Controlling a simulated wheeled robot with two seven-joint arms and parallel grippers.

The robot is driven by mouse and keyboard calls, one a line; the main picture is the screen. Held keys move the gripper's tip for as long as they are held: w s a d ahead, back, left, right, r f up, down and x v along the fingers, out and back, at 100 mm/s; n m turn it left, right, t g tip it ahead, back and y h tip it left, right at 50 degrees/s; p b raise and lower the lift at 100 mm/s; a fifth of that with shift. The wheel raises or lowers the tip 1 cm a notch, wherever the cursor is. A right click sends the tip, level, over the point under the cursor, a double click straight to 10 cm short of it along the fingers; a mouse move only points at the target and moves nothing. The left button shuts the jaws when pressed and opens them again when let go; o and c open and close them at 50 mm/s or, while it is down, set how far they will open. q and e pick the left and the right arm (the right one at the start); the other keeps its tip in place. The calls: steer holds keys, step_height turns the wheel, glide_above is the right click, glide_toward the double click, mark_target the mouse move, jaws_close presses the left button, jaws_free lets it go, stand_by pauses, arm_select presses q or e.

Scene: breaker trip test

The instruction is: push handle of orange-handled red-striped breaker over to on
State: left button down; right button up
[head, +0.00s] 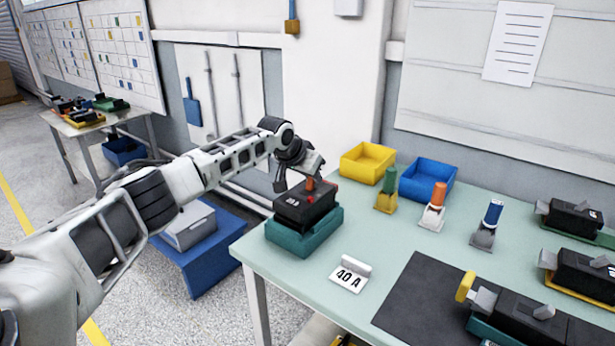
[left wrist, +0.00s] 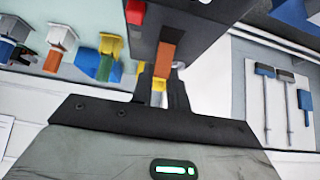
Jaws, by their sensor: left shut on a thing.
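The red-striped breaker (head: 303,208) is a black block on a teal base (head: 305,238) at the table's left corner. Its orange handle (head: 310,184) stands up from the top, with red parts beside it. My left gripper (head: 308,177) is over the breaker, its fingers down at the handle. In the left wrist view, the fingers (left wrist: 161,84) are shut on the orange handle (left wrist: 165,59), and the breaker's dark body (left wrist: 195,30) and a red part (left wrist: 135,12) show beyond. The fingers partly hide the handle. My right gripper is not in view.
A "40 A" card (head: 348,278) stands right of the breaker. Yellow (head: 367,163) and blue (head: 428,180) bins and several colored-handled items stand behind. More black breakers (head: 570,217) line the right side near a dark mat (head: 425,300). The table edge is close on the left.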

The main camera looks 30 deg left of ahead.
arm_select(q)
steer(key=shift+w+d+f+g, duration=0.15)
steer(key=shift+w+g, duration=0.35)
steer(key=shift+g, duration=0.3)
steer(key=c, duration=1.4)
jaws_free()
steer(key=shift+w, duration=0.1)
steer(key=shift+o, duration=0.2)
steer(key=shift+s+r, duration=0.3)
steer(key=shift+r, duration=0.2)
steer(key=b+v, duration=0.2)
steer(key=v, duration=1.2)
steer(key=shift+r, duration=0.45)
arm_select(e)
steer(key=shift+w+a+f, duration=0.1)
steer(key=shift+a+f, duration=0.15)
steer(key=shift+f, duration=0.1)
